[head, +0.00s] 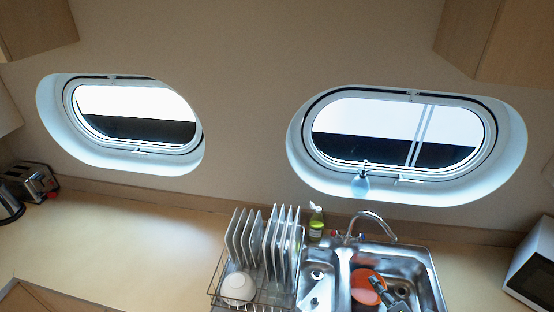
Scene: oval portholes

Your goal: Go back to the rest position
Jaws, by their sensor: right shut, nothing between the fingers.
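My right gripper (376,282) shows at the bottom edge of the head view, over the right basin of the steel sink (425,275). It is shut with nothing between its fingers. An orange dish (363,276) lies in that basin, partly hidden behind the gripper. I cannot tell whether the gripper touches the dish. My left gripper is not in view.
A dish rack with upright white plates (252,238) and a white bowl (238,288) stands left of the sink. The faucet (370,222) and a green soap bottle (316,222) stand behind it. The counter (130,245) is clear further left. A toaster (38,182) is far left.

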